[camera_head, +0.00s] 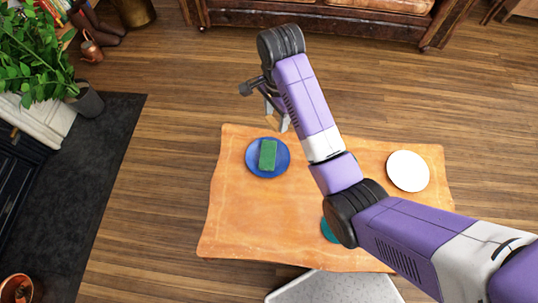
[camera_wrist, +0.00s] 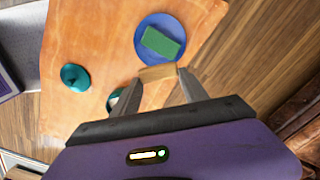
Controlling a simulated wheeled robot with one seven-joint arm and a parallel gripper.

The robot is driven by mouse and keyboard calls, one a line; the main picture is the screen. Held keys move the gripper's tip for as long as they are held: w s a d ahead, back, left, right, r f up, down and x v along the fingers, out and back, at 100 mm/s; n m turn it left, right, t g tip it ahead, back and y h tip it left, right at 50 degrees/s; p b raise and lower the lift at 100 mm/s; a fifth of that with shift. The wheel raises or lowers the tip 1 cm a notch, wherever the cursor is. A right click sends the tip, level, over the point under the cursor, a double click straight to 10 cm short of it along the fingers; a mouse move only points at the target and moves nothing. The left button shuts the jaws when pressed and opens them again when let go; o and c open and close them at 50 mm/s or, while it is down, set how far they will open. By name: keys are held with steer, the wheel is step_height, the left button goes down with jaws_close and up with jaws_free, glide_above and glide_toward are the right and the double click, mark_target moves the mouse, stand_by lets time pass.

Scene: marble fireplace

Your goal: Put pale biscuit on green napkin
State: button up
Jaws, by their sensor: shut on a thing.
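The green napkin (camera_head: 268,154) is a small folded rectangle lying on a blue plate (camera_head: 251,163) at the upper left of the wooden table. The napkin also shows in the wrist view (camera_wrist: 161,42), on the plate (camera_wrist: 144,24). My gripper (camera_wrist: 159,80) is shut on the pale biscuit (camera_wrist: 157,72), a tan block held between the fingertips. In the wrist view the biscuit appears just below the plate's near edge. In the head view my gripper (camera_head: 277,124) is above the table's far edge, and the biscuit is hard to make out there.
The orange-brown table (camera_head: 250,225) has a clear left and middle. A white plate (camera_head: 408,171) lies at its right. A teal object (camera_head: 329,231) near the front is partly hidden by my arm. A sofa (camera_head: 320,22) stands behind, a plant (camera_head: 38,55) at upper left.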

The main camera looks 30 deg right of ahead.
steer(key=shift+w+a+f+n+b, duration=0.3)
steer(key=shift+w+a+f+b, duration=0.15)
steer(key=shift+a+f, duration=0.2)
steer(key=b, duration=0.3)
glide_above(270, 152)
step_height(270, 152, down, 14)
steer(key=shift+r, duration=0.1)
steer(key=shift+f+b, duration=0.65)
steer(key=shift+f, duration=1.75)
steer(key=shift+f, duration=0.1)
steer(key=o, duration=1.3)
step_height(270, 152, up, 12)
steer(key=p, duration=0.2)
